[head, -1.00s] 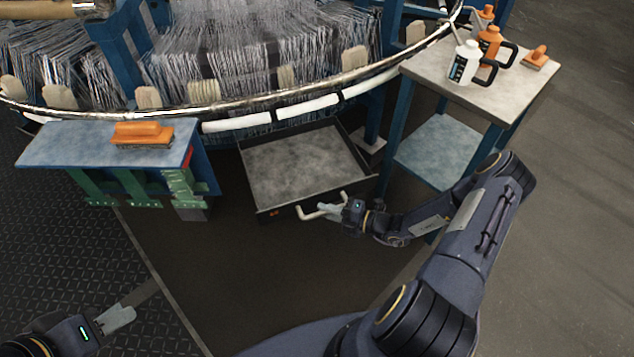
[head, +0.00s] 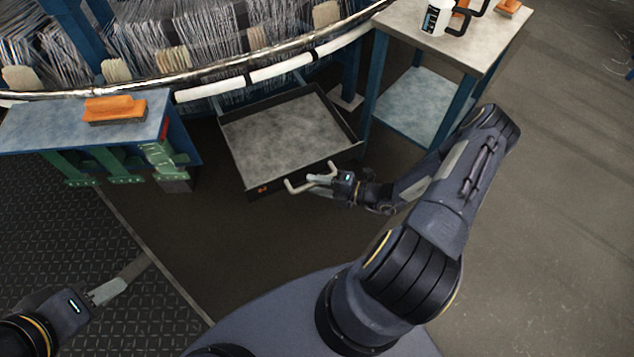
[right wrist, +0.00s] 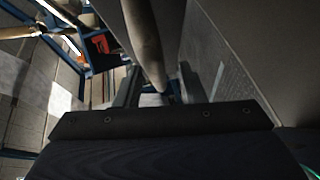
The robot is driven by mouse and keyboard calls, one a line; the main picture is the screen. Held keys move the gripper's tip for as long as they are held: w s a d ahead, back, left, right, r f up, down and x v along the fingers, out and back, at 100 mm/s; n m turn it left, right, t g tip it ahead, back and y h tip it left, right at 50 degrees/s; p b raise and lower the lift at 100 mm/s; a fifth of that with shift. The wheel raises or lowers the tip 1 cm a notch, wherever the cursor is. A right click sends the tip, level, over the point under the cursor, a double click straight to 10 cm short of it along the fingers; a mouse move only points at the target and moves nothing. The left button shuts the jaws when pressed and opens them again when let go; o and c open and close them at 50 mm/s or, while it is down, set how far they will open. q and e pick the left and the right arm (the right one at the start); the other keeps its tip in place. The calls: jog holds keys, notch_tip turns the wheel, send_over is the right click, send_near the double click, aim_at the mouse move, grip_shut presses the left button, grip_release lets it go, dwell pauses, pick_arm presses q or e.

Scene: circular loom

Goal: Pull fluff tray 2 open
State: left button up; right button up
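The fluff tray (head: 227,151) is a shallow grey-floored drawer with dark walls, pulled well out from under the loom ring. A small orange label (head: 262,189) is on its front; its number is too small to read. A pale bar handle (head: 293,187) sticks out from the front. My right gripper (head: 318,180) is at the handle's right part. In the right wrist view the handle (right wrist: 143,40) runs between the fingers of the right gripper (right wrist: 160,92), which look closed on it. My left gripper (head: 108,291) hangs empty at the lower left, far from the tray; its finger gap is unclear.
A table (head: 478,22) with a white bottle (head: 436,18) stands to the right. The loom ring (head: 215,85) curves above. Dark floor in front of the tray is clear.

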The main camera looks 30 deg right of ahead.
jog(key=p+v, duration=0.1)
jog(key=v, duration=0.6)
jog(key=shift+s+d, duration=0.3)
jog(key=shift+r, duration=0.1)
dwell(0.3)
jog(key=s+a+r+n+g, duration=0.1)
jog(key=a+r+n+g, duration=0.3)
jog(key=r+n, duration=0.75)
jog(key=a+r+n+g, duration=0.2)
jog(key=r+n+g, duration=0.4)
jog(key=r+n, duration=0.5)
jog(key=s+a+r+n+t+h, duration=0.4)
jog(key=s+r+n+h, duration=0.55)
jog(key=n, duration=1.35)
notch_tip(320, 180, up, 23)
jog(key=s+y+p, duration=0.1)
jog(key=y+p, duration=0.1)
jog(key=p, duration=2)
jog(key=shift+s+d, duration=0.2)
jog(key=shift+s, duration=0.1)
